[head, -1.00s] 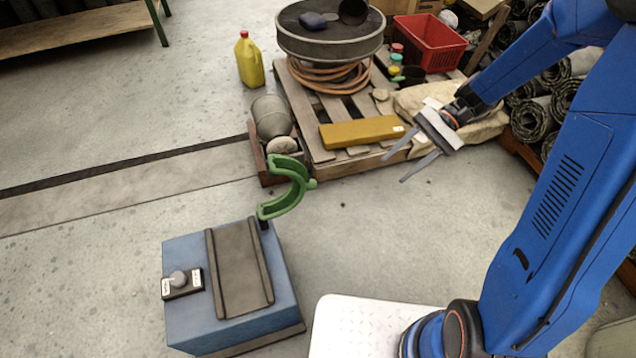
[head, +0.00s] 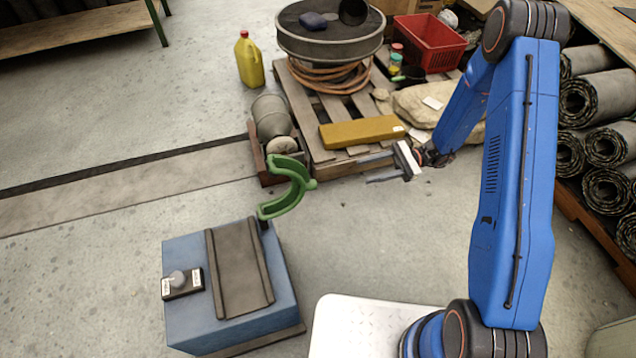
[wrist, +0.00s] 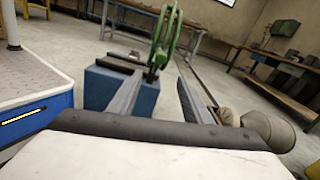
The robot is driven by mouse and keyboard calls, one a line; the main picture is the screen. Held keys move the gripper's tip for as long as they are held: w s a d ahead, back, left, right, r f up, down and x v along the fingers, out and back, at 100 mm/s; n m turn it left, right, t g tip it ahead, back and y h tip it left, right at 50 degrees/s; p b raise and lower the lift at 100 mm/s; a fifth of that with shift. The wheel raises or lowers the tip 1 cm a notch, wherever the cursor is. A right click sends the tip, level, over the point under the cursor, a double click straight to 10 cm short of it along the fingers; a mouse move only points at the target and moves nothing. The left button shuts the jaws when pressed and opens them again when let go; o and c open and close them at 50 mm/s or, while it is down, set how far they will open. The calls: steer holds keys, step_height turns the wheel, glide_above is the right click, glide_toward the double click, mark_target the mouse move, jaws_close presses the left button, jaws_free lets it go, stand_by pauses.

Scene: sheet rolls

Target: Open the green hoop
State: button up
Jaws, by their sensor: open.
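The green hoop (head: 300,190) is a curved green piece standing at the back right edge of a blue box (head: 185,328) with a dark channel (head: 240,268) on top. In the wrist view the hoop (wrist: 163,40) stands upright beyond my fingers, above the blue box (wrist: 97,90). My gripper (head: 372,170) is open and empty, to the right of the hoop in the head view and apart from it. Its two fingers point left toward the hoop. In the wrist view my gripper (wrist: 158,82) has one finger on each side of the hoop's lower part, with the hoop farther off.
A switch box (head: 182,284) with a grey knob sits on the blue box's left side. A pallet (head: 345,168) bears a yellow block (head: 362,131), a red crate (head: 428,45) and a round drum (head: 330,42). A grey container (head: 271,117) stands behind the hoop. Rolled sheets (head: 605,140) lie at right.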

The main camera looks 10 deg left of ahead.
mark_target(316, 184)
steer(key=x, duration=1.7)
steer(key=shift+a, duration=0.25)
jaws_close()
